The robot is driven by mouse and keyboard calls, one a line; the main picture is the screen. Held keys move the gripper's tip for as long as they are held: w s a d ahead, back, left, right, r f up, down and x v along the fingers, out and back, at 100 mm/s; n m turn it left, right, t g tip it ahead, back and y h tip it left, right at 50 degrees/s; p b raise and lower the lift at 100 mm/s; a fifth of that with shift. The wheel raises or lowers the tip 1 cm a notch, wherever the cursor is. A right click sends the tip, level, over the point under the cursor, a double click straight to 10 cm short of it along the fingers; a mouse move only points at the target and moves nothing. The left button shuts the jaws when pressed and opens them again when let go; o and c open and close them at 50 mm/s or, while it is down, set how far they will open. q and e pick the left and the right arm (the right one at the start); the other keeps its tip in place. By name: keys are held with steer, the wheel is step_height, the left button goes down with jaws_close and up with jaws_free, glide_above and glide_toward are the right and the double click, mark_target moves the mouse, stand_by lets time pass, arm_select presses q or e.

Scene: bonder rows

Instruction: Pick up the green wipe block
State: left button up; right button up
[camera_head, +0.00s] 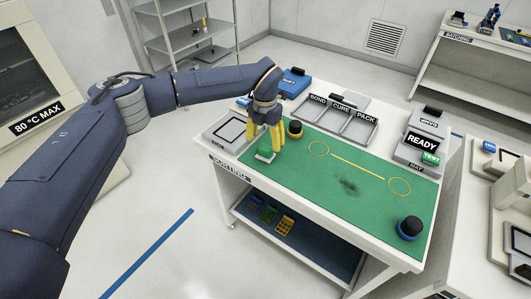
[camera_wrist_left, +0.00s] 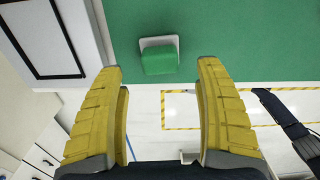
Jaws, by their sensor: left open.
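The green wipe block (camera_head: 265,153) sits on the green mat (camera_head: 330,208) near its left front corner. It has a pale base under a green top. In the left wrist view the block (camera_wrist_left: 159,59) lies ahead of the fingertips, roughly centred between them. My left gripper (camera_head: 265,142) points down over the mat by the block, with its yellow fingers apart. In the left wrist view the left gripper (camera_wrist_left: 160,75) is open with nothing between its fingers. My right gripper does not show in either view.
A dark, yellow-banded round item (camera_head: 295,129) stands just right of the gripper. A framed tray (camera_head: 228,131) lies left of the mat. The BOND, CURE and PACK tray (camera_head: 339,119) is behind. A dark-topped blue item (camera_head: 410,227) stands at the right front. A dark smudge (camera_head: 349,187) marks the mat.

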mark_target(265, 147)
arm_select(q)
steer(key=shift+w+d+f, duration=0.1)
steer(key=shift+f, duration=2.8)
steer(key=c, duration=1.3)
